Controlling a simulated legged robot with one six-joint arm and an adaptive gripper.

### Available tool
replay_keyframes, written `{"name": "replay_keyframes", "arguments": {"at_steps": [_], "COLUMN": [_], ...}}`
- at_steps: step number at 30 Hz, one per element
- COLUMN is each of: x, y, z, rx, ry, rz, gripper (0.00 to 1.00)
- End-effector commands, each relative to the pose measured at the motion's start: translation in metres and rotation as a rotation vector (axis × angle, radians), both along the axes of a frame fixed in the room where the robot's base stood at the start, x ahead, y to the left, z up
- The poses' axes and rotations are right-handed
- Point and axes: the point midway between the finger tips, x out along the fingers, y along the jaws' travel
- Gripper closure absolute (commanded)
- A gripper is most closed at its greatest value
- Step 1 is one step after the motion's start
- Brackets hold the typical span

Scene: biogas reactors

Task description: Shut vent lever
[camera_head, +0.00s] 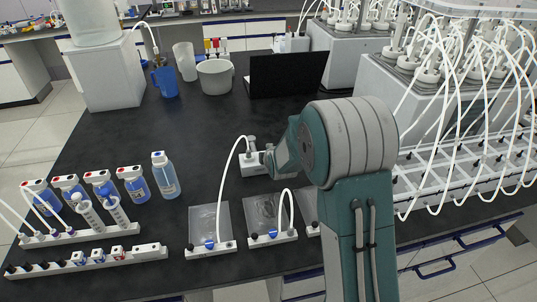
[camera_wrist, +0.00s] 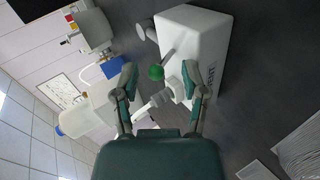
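A white box-shaped unit (camera_wrist: 203,40) lies close in front of my gripper (camera_wrist: 160,80) in the wrist view. A green round knob (camera_wrist: 156,72) and a white fitting (camera_wrist: 172,90) show on its near side, between my two fingers. My fingers are apart, with no clear grip on anything. In the head view the white unit (camera_head: 250,165) stands on the black bench, with my gripper (camera_head: 270,158) at its right side, partly hidden by my arm.
Flat bags on white bases (camera_head: 209,222) stand at the front, with white tubes. Blue-liquid bottles (camera_head: 134,185) are at left. A laptop (camera_head: 287,75), a pot (camera_head: 215,77) and a blue jug (camera_head: 165,82) stand behind. Tubed reactors (camera_head: 450,110) fill the right. The bench's middle left is clear.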

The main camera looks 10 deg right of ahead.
Motion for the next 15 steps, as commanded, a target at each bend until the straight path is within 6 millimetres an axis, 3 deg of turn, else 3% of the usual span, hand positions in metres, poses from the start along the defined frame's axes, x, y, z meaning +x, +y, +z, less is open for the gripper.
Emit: {"name": "replay_keyframes", "arguments": {"at_steps": [8, 15], "x": [-0.004, -0.035], "y": [0.001, 0.001], "z": [0.006, 0.027], "rx": [0.000, -0.001], "ry": [-0.005, -0.006], "rz": [0.002, 0.001], "gripper": [0.43, 0.43]}}
